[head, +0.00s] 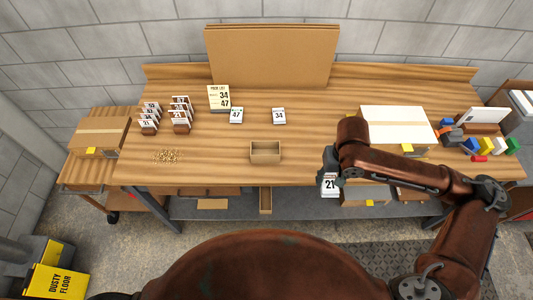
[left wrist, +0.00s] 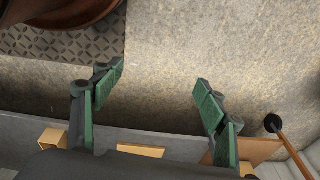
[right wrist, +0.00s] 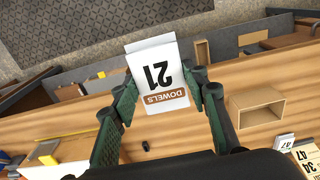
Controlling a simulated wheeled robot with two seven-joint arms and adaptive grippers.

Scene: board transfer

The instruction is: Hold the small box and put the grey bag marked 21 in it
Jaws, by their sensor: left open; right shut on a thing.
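The small open box (head: 265,151) stands on the wooden table near its front edge, and it looks empty. It also shows in the right wrist view (right wrist: 259,105). My right gripper (right wrist: 160,92) is shut on the bag marked 21 (right wrist: 157,75), pale with a brown "DOWELS" band. In the head view the bag (head: 329,184) hangs at the table's front edge, right of the small box and apart from it. My left gripper (left wrist: 158,88) is open and empty in the left wrist view, with floor behind it. It is not seen in the head view.
Bags marked 47 (head: 236,116) and 34 (head: 279,116) stand behind the box, near a pick list (head: 219,97). Racks of several bags (head: 180,115) and loose dowels (head: 167,157) are at left. A large white-topped box (head: 397,125) and coloured items stand at right.

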